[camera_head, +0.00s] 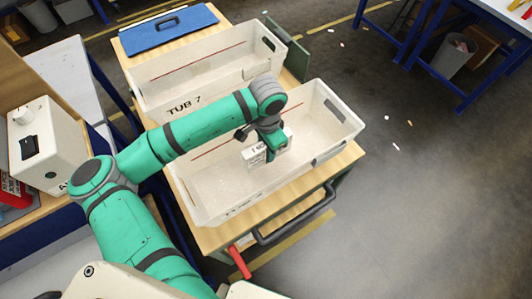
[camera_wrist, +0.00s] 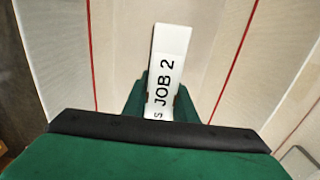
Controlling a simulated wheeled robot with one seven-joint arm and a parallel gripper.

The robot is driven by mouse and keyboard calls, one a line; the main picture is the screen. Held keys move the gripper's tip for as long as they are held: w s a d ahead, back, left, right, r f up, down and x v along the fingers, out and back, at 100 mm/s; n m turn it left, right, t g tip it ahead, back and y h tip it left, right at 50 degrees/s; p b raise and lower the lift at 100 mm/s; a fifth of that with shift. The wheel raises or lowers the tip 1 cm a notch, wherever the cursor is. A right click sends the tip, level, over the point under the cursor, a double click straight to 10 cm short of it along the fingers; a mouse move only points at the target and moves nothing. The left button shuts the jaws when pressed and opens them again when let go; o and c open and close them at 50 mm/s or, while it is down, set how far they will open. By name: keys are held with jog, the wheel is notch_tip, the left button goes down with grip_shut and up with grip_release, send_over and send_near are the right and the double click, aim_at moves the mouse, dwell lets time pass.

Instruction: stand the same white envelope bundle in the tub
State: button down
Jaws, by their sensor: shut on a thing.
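The white envelope bundle (camera_wrist: 168,65) carries a label that reads "JOB 2" in the wrist view. It also shows in the head view (camera_head: 256,155), at the end of my arm. My gripper (camera_head: 272,150) is shut on the bundle; in the wrist view its green fingers (camera_wrist: 160,98) sit on either side of it. The bundle is inside the outline of the near white tub (camera_head: 205,208), towards its middle. I cannot tell whether its lower edge touches the tub floor. The rest of the tub that I see looks empty.
A second white tub (camera_head: 150,85), marked "TUB 7", stands behind the near one. A blue clipboard-like panel (camera_head: 190,30) lies beyond it. The wooden cart top (camera_head: 345,160) has a dark handle (camera_head: 295,222) at its front. A white box (camera_head: 45,145) stands at the left.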

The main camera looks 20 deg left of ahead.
jog(key=shift+w+f, duration=0.15)
jog(key=shift+f, duration=1.55)
jog(key=shift+f, duration=0.1)
jog(key=c, duration=1.4)
grip_release()
jog(key=shift+c, duration=0.2)
notch_tip(320, 180, up, 12)
jog(key=shift+d+r, duration=0.1)
